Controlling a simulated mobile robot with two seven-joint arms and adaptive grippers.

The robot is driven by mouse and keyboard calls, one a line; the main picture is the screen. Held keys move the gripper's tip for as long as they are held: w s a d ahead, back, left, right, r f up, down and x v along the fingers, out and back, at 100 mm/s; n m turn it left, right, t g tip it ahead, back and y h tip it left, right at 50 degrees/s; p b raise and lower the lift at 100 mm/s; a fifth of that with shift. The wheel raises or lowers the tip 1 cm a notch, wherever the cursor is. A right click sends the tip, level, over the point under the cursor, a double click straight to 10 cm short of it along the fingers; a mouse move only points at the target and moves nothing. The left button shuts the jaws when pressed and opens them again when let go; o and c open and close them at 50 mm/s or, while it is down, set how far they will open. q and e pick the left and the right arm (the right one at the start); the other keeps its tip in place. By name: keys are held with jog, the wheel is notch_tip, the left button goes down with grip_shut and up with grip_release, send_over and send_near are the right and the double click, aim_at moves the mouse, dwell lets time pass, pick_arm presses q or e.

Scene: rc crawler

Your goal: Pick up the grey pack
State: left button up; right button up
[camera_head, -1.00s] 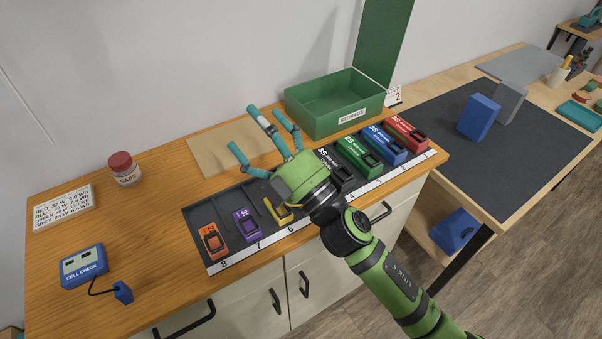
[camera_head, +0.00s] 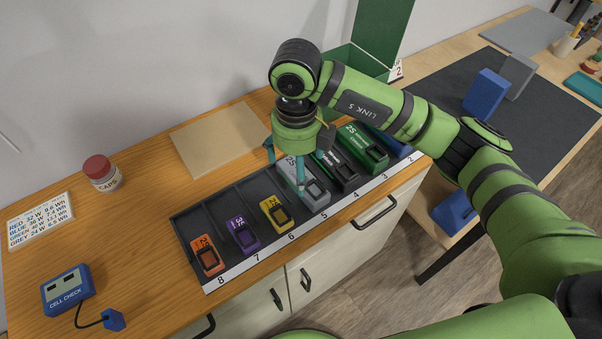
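The grey pack (camera_head: 316,196) sits in slot 5 of the dark battery rack, between the yellow pack (camera_head: 276,213) and the black pack (camera_head: 341,176). My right gripper (camera_head: 296,168) points down over the grey pack's back part. Its teal fingers are spread, one to the left of the pack and one in front of its upper face; another is partly hidden behind the wrist. The fingers look open, and contact with the pack cannot be made out. The pack appears seated in its slot. My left gripper is not in view.
The rack (camera_head: 222,223) also holds orange (camera_head: 207,256), purple (camera_head: 242,235), green (camera_head: 362,148) and blue packs. A green storage box (camera_head: 358,62) with its lid raised stands behind my arm. The cell checker (camera_head: 66,290) and caps jar (camera_head: 102,173) stand left.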

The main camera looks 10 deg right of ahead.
jog(key=shift+s+f+p, duration=0.1)
jog(key=shift+f+p, duration=0.4)
jog(key=shift+f, duration=0.25)
jog(key=f+p, duration=0.1)
jog(key=f, duration=0.1)
jog(key=w+f+p, duration=0.1)
jog(key=f, duration=0.1)
jog(key=shift+d+f, duration=0.2)
jog(key=shift+f, duration=0.35)
jog(key=c, duration=1.5)
